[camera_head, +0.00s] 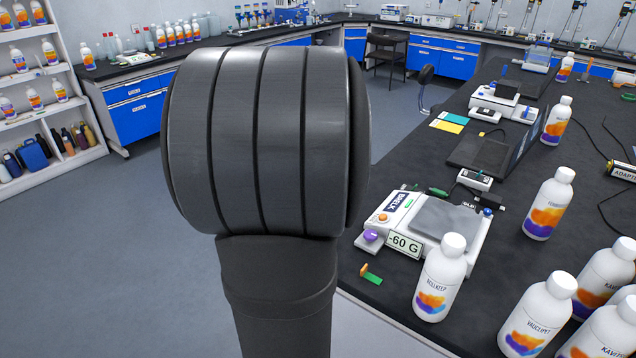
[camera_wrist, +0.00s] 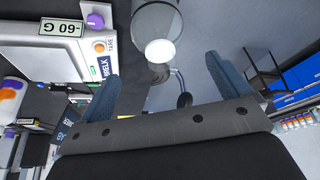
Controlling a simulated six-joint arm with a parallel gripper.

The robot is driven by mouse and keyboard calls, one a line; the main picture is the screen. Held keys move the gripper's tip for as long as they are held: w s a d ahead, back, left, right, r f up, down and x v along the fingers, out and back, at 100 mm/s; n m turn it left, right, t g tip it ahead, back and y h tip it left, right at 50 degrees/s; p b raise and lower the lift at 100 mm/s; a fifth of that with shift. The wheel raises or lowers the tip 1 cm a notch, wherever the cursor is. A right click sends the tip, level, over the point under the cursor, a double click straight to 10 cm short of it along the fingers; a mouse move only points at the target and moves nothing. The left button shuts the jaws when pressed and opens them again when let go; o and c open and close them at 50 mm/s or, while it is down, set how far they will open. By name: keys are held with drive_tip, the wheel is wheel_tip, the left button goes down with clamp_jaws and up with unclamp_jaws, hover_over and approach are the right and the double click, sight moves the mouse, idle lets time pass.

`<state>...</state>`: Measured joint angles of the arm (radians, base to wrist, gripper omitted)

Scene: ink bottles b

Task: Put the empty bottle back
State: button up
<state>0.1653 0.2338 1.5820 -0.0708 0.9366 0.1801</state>
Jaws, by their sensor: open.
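White bottles with orange-purple labels stand on the right-hand bench: one (camera_head: 440,278) at the scale's near right corner, one (camera_head: 549,204) farther right, one (camera_head: 556,121) farther back, and several at the lower right, including one (camera_head: 538,318). The scale (camera_head: 470,225) has a bare pan and reads -60 G.
A shelf (camera_head: 92,154) with bottles stands at the left. The far bench (camera_head: 133,68) carries more bottles. A laptop (camera_head: 480,153) and small devices lie behind the scale. Dark bench top (camera_head: 512,262) is bare right of the scale. Grey floor is open at the left.

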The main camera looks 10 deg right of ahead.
drive_tip(key=v, duration=0.4)
drive_tip(key=shift+f, duration=0.1)
drive_tip(key=x, duration=0.9)
drive_tip(key=shift+w+d+f, duration=0.15)
drive_tip(key=shift+w, duration=0.35)
drive_tip(key=shift+r, duration=0.8)
